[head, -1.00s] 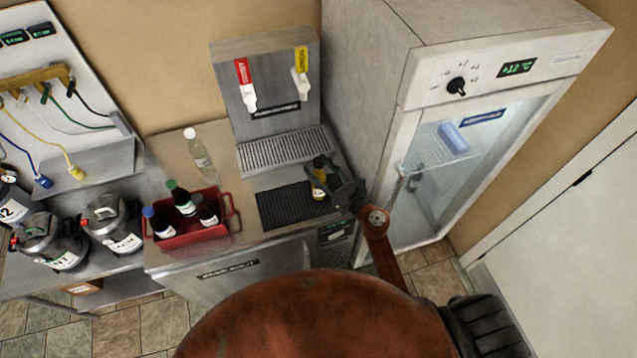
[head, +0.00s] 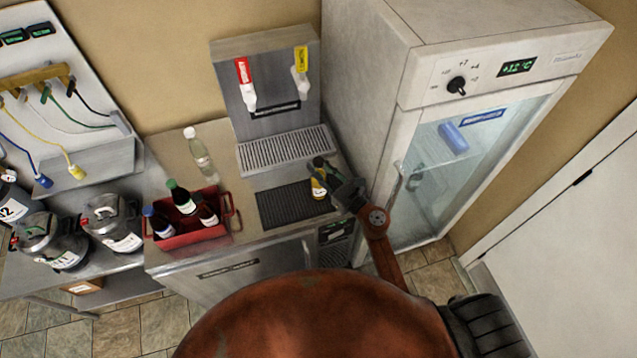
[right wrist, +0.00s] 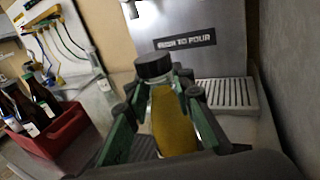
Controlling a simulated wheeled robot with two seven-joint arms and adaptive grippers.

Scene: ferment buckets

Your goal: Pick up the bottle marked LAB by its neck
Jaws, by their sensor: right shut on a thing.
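A bottle with yellow contents and a black cap (right wrist: 174,125) stands upright between the fingers of my right gripper (right wrist: 163,92). In the head view the same bottle (head: 318,188) is over the dark mat, with a pale label whose writing is too small to read. My right gripper (head: 325,169) is shut on it just below the cap, around the neck. I cannot tell whether the bottle's base touches the mat. My left gripper is not in view.
The dark drip mat (head: 278,208) lies on the counter before the tap dispenser (head: 270,110). A red carrier (head: 190,238) with several dark bottles and a clear bottle (head: 199,150) stand to the left. A glass-door fridge (head: 395,100) stands close on the right.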

